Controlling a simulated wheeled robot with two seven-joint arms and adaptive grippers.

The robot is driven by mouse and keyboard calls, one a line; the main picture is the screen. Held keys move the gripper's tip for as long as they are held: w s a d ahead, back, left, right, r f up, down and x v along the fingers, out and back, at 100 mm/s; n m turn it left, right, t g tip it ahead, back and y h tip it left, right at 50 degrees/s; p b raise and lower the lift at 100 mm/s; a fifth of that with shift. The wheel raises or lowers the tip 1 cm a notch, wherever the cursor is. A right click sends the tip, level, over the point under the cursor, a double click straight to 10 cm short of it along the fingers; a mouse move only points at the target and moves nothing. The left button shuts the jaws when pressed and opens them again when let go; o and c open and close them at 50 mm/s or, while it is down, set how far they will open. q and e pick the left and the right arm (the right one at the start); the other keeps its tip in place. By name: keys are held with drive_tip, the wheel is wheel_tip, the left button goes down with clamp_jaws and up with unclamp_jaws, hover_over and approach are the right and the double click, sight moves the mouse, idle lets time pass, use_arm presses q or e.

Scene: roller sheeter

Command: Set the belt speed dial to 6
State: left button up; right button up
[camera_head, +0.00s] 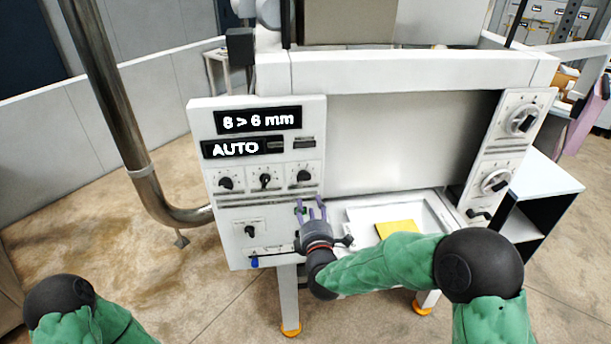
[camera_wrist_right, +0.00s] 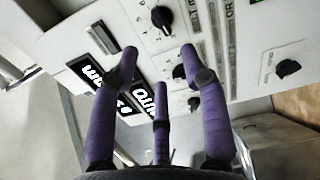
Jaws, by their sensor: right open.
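The white control panel (camera_head: 216,135) carries a row of three black dials: left dial (camera_head: 226,183), middle dial (camera_head: 265,181) and right dial (camera_head: 303,176). A lower dial (camera_head: 250,230) sits below them. The labels are too small to read, so I cannot tell which dial sets belt speed. My right gripper (camera_head: 311,205) has purple fingers, open and empty, at the panel's lower right, below the right dial. In the right wrist view, a black dial (camera_wrist_right: 162,17) lies beyond the spread fingertips (camera_wrist_right: 158,55), apart from them. My left gripper is out of view.
The display (camera_head: 258,120) reads "8 > 6 mm", with "AUTO" (camera_head: 236,149) below. A right-hand panel has large knobs (camera_head: 520,119). A tray (camera_head: 434,220) holding a yellow sheet (camera_head: 397,229) lies beside my right forearm. A steel pipe (camera_head: 110,80) stands left.

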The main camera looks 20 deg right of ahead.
sight(304, 179)
drive_tip(key=w, duration=0.3)
drive_tip(key=w+d, duration=0.1)
drive_tip(key=w, duration=0.6)
drive_tip(key=shift+w+d+p, duration=0.15)
drive_tip(key=shift+w+p, duration=0.15)
drive_tip(key=shift+w, duration=0.05)
drive_tip(key=shift+c, duration=0.3)
clamp_jaws()
